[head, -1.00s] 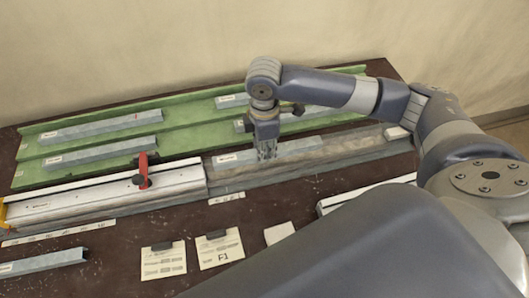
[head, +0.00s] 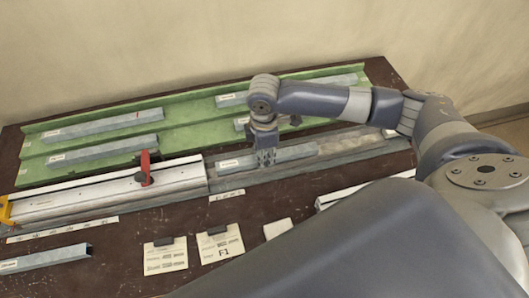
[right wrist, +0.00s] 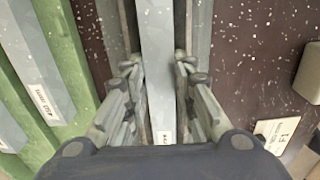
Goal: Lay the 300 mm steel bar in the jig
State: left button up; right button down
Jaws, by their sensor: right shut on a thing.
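My right gripper (head: 266,160) is shut on a grey steel bar (head: 297,152) with a white label near its left end. The bar lies lengthwise over the grey channel of the jig (head: 362,143), right of the jig's pale rail (head: 110,192) with the red clamp (head: 146,168). In the right wrist view the bar (right wrist: 157,60) runs between the fingers (right wrist: 157,85), with channel walls on both sides. I cannot tell whether it touches the channel floor. Its label is too small to read. My left gripper is not in view.
Several more grey bars lie on the green rack (head: 190,122) behind the jig. Another bar (head: 45,257) lies at the front left. Paper cards (head: 220,244), one marked F-1, lie in front. My right arm hides the front right of the bench (head: 115,255).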

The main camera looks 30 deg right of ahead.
jog(key=c, duration=1.3)
grip_release()
jog(key=shift+s+f, duration=0.35)
jog(key=shift+f, duration=0.2)
jog(key=shift+w, duration=0.1)
jog(key=shift+w+r+b, duration=0.15)
jog(key=shift+r+b, duration=0.3)
jog(key=shift+r, duration=3)
jog(key=shift+w+r+b, duration=0.1)
jog(key=shift+r+b, duration=0.35)
jog(key=shift+r, duration=2.95)
